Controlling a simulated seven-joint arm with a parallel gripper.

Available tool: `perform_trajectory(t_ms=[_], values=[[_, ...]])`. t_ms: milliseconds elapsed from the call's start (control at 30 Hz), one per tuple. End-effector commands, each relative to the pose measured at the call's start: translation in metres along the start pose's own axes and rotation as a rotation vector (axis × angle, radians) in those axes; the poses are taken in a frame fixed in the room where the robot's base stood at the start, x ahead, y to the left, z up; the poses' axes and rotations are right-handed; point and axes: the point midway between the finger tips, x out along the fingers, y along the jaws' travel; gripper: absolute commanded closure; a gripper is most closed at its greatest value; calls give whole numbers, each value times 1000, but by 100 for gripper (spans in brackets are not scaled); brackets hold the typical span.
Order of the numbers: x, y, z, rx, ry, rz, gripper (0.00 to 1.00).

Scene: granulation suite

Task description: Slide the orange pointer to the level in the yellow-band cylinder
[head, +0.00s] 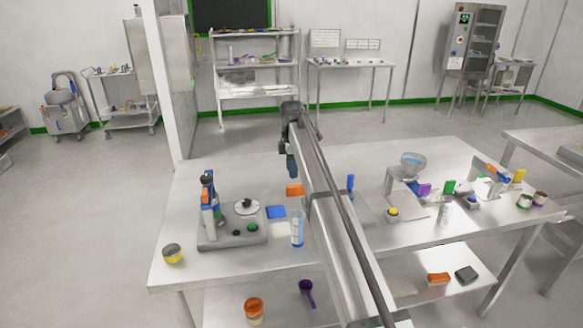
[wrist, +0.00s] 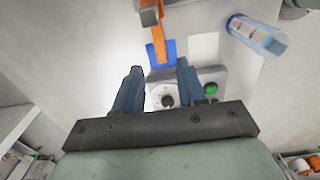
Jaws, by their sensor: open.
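My gripper (head: 292,167) hangs above the left part of the steel table. In the wrist view its blue fingers (wrist: 159,68) are apart with nothing between them. A clear cylinder with blue marks or liquid (head: 297,230) stands right of the grey device; it also shows in the wrist view (wrist: 257,36). I cannot make out a yellow band on it. An orange piece (head: 295,190) is on the table below my gripper. The wrist view shows an orange bar (wrist: 158,42) beyond the fingertips, over a blue patch (wrist: 170,50). I cannot tell which orange part is the pointer.
The grey device (head: 232,241) carries a blue and orange upright (head: 208,195), a round dial (head: 247,207) and green buttons. A yellow-banded jar (head: 172,254) stands at the left front.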

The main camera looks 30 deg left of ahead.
Motion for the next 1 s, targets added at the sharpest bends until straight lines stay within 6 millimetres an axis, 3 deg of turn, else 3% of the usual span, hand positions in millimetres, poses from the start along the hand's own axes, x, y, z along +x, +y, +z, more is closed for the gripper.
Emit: perform_trajectory(t_ms=[1000], values=[[89,-1,-1,0,0,0,60]])
